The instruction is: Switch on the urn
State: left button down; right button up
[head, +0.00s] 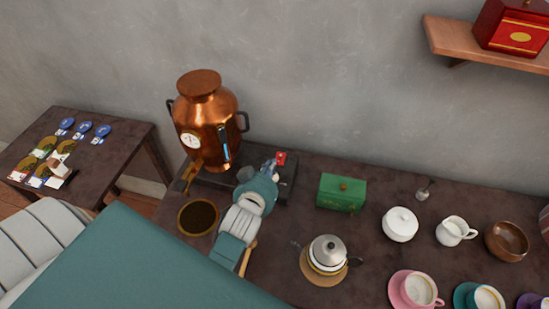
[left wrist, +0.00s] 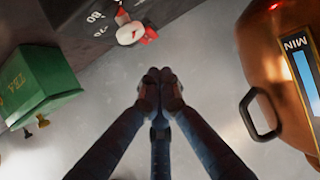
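The copper urn (head: 205,125) stands at the back left of the dark table, with a round gauge and a blue level strip. It shows at the right of the left wrist view (left wrist: 268,75), with a handle, a "MIN" mark and a small red glowing spot. Beside it is a dark base panel with printed numbers and a white knob with a red part (left wrist: 131,33); the red part also shows in the head view (head: 281,158). My left gripper (head: 270,166) is over this panel. Its fingertips (left wrist: 160,76) meet, with nothing visible between them, apart from the knob in the picture.
A green tea box (head: 342,192) stands right of my left gripper. A round brown dish (head: 198,217) lies left of my arm. White pots, a wooden bowl and coloured cups fill the right side.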

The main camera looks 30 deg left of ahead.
pick_arm(q)
jog(key=s, duration=0.1)
jog(key=s+d, duration=0.1)
jog(key=s, duration=0.1)
jog(key=shift+s+b, duration=0.25)
jog(key=shift+b, duration=0.05)
jog(key=shift+s+r, duration=0.2)
jog(key=shift+s, duration=0.1)
pick_arm(e)
jog(key=shift+w+a+f, duration=0.4)
jog(key=shift+w+f, duration=0.05)
jog(key=shift+f, duration=0.05)
pick_arm(q)
jog(key=shift+w, duration=0.1)
pick_arm(e)
jog(key=shift+s+d, duration=0.1)
jog(key=shift+d, duration=0.1)
jog(key=shift+s+d, duration=0.1)
